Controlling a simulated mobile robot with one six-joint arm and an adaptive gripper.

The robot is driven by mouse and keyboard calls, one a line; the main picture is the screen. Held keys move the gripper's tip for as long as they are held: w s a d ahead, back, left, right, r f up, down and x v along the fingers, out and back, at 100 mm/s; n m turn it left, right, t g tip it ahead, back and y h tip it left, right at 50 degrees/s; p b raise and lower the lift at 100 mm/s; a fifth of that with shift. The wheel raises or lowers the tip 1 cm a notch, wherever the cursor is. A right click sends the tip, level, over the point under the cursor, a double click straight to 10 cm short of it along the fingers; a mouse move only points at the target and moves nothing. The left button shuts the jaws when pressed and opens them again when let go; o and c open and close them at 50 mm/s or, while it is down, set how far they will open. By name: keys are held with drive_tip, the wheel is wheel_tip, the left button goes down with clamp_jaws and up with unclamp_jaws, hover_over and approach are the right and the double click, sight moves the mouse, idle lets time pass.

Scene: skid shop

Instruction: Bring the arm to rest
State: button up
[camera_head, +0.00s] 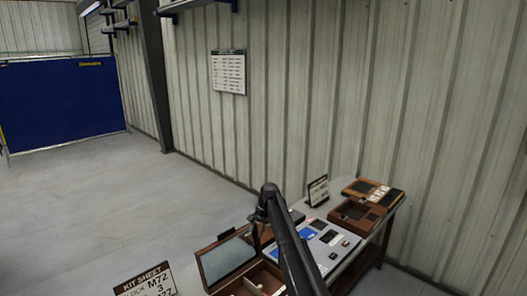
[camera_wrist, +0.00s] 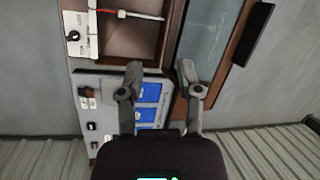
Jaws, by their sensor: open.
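My gripper (camera_wrist: 160,75) is open and empty in the wrist view, its two fingers apart. It hangs over the bench, above a grey panel (camera_wrist: 88,82) with blue rectangles and an open wooden box (camera_wrist: 166,30). In the head view my dark arm (camera_head: 288,245) reaches up from the bottom edge and bends over the bench (camera_head: 395,213). It hides part of the bench top there. My fingertips cannot be made out clearly in the head view.
The panel (camera_head: 339,251) lies right of my arm. A wooden case with a grey lid (camera_head: 226,258) stands left. A kit sheet sign (camera_head: 148,283) is at front left, a small sign (camera_head: 318,191) behind. Wooden trays (camera_head: 355,216) sit at the right end. Open floor (camera_head: 120,190) lies left.

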drive_tip(key=s+d+f+n+h+b, duration=0.1)
drive_tip(key=s+d+f+b, duration=0.3)
drive_tip(key=s, duration=0.9)
drive_tip(key=s+d+f+n+h+b, duration=0.1)
drive_tip(key=s+d+f+n+b, duration=0.2)
drive_tip(key=s+d, duration=0.6)
drive_tip(key=s+d+f+n+t+h+b, duration=0.1)
drive_tip(key=s+d+f+b, duration=0.4)
drive_tip(key=s, duration=1.3)
wheel_tip(320, 180, down, 2)
drive_tip(key=shift+d+f+n, duration=0.1)
drive_tip(key=shift+d+n, duration=0.4)
drive_tip(key=shift+d, duration=0.6)
drive_tip(key=shift+s, duration=0.15)
